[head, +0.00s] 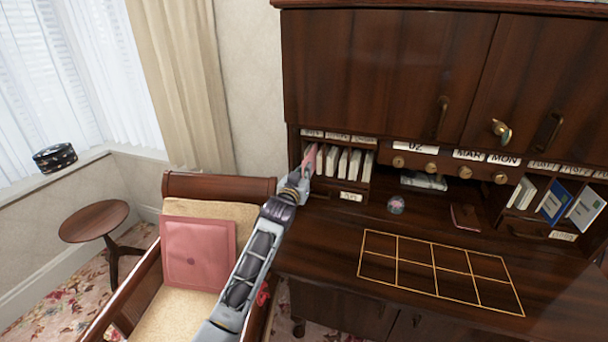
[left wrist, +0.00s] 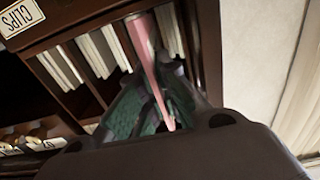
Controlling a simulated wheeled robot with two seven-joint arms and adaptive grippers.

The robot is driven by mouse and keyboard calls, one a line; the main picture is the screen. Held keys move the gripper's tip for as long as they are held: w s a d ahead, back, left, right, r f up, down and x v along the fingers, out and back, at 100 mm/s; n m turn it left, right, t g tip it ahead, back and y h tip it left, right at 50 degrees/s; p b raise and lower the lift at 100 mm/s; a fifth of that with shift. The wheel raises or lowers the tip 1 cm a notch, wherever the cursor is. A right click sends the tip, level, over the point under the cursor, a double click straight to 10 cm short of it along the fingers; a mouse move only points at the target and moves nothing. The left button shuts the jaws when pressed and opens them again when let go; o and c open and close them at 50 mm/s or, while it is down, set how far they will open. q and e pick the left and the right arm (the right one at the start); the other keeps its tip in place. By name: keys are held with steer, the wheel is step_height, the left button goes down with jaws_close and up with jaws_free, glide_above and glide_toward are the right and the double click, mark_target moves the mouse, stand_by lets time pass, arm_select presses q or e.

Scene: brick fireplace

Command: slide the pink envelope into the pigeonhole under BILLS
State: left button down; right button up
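The pink envelope (head: 310,158) stands on edge at the leftmost pigeonhole on the left of the desk hutch. My left gripper (head: 302,174) is shut on its near end; in the left wrist view the envelope (left wrist: 147,62) runs forward from between the fingers (left wrist: 155,110). Its far end reaches the opening, but I cannot tell how deep it sits. Small labels (head: 337,137) run above these pigeonholes; they are too small to read, so I cannot make out BILLS. My right gripper is not in view.
Cream envelopes (head: 343,163) fill the pigeonholes to the right. A CLIPS label (left wrist: 21,17) sits below them. A glass ball (head: 396,204) and a dark red notebook (head: 465,217) lie on the desk. A chair with a pink cushion (head: 198,252) stands beside my left arm.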

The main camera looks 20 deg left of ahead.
arm_select(q)
steer(key=shift+w+d+f+b, duration=0.1)
steer(key=shift+w+b, duration=0.4)
steer(key=shift+w, duration=2.1)
steer(key=c, duration=1.6)
jaws_free()
steer(key=shift+o, duration=0.2)
steer(key=shift+s+a, duration=0.15)
steer(key=shift+s, duration=2.85)
steer(key=shift+s+a, duration=0.1)
steer(key=shift+s, duration=2.85)
